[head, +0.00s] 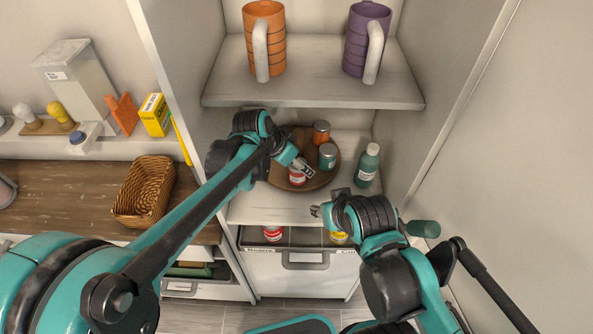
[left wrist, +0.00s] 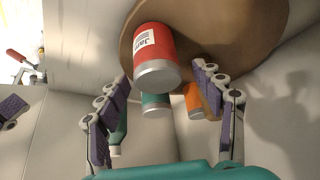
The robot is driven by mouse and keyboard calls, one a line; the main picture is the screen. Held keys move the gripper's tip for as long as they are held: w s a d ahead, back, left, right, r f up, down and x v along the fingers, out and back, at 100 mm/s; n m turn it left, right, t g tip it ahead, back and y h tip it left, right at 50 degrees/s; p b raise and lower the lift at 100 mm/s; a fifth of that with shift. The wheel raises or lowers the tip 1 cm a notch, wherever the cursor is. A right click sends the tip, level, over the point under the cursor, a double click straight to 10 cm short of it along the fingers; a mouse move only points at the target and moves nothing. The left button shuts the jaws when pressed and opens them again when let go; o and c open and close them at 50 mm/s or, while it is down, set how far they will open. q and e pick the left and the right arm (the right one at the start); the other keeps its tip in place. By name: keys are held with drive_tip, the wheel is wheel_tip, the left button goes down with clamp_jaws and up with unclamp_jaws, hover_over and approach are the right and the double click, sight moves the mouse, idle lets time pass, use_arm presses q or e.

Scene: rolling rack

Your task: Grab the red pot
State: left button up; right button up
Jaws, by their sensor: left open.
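The red pot (head: 297,179) with a white label and silver lid stands on a round wooden tray (head: 326,178) on the middle shelf. In the left wrist view the red pot (left wrist: 156,48) is large, near the top middle. My left gripper (head: 302,166) is open right by it. In the wrist view my left gripper (left wrist: 161,78) has one finger on either side of the pot's lid end; whether they touch it I cannot tell. My right gripper (head: 316,211) is lower, in front of the shelf edge, and its jaws are too small to read.
A green pot (head: 327,157) and an orange pot (head: 321,132) share the tray. A green bottle (head: 367,166) stands to its right. Mugs (head: 264,40) stand on the shelf above. A drawer (head: 300,262) below holds another red can (head: 273,233). A basket (head: 144,190) is at left.

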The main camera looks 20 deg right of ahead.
use_arm(q)
drive_tip(key=b+x, duration=0.1)
drive_tip(key=x, duration=0.3)
drive_tip(key=shift+d+f+b, duration=0.1)
drive_tip(key=shift+f+b, duration=0.15)
drive_tip(key=shift+b, duration=0.1)
drive_tip(key=shift+r, duration=0.1)
drive_tip(key=shift+s, duration=0.1)
drive_tip(key=c, duration=1.5)
drive_tip(key=shift+o, duration=0.2)
